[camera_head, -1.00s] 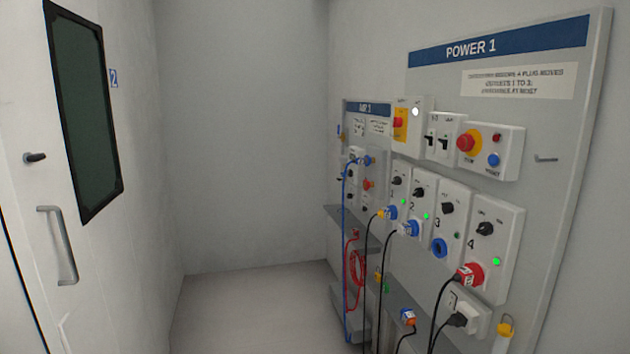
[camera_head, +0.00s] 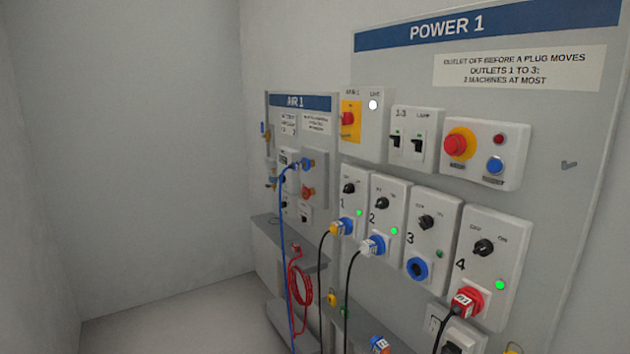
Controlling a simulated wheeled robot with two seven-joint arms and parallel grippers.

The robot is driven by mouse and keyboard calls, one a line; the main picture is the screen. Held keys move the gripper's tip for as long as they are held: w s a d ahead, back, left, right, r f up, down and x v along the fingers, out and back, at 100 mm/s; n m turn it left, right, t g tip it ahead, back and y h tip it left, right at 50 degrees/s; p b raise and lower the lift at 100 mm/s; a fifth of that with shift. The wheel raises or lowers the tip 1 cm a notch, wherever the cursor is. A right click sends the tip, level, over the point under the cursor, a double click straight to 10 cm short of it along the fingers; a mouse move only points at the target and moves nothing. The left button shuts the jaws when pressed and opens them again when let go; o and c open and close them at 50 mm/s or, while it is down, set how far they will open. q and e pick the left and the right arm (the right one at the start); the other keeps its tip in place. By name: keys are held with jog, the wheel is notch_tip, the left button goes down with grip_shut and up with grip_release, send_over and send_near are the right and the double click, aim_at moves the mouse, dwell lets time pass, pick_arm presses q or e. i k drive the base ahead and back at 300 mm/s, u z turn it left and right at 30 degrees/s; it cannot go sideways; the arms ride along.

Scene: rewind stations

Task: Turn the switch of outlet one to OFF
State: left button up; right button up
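Outlet one (camera_head: 353,205) is the leftmost of several white outlet boxes on the POWER 1 panel in the head view. Its black rotary switch (camera_head: 349,188) sits near the top of the box; the exact knob angle is too small to tell. A green lamp (camera_head: 360,213) glows on this box. A blue plug with a yellow part (camera_head: 341,227) sits in its socket, with a black cable hanging down. Neither of my grippers is in view.
Outlets two (camera_head: 381,221), three (camera_head: 424,240) and four (camera_head: 490,262) stand to the right; two and four hold plugs, three's socket is empty. Above are a main switch (camera_head: 349,119) and a red button (camera_head: 459,144). The AIR 1 panel (camera_head: 303,103) with blue and red hoses is left.

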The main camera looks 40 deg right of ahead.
aim_at(349, 188)
jog(key=i, duration=2.15)
jog(key=z, duration=1.65)
jog(key=k, duration=0.15)
jog(key=u, duration=0.15)
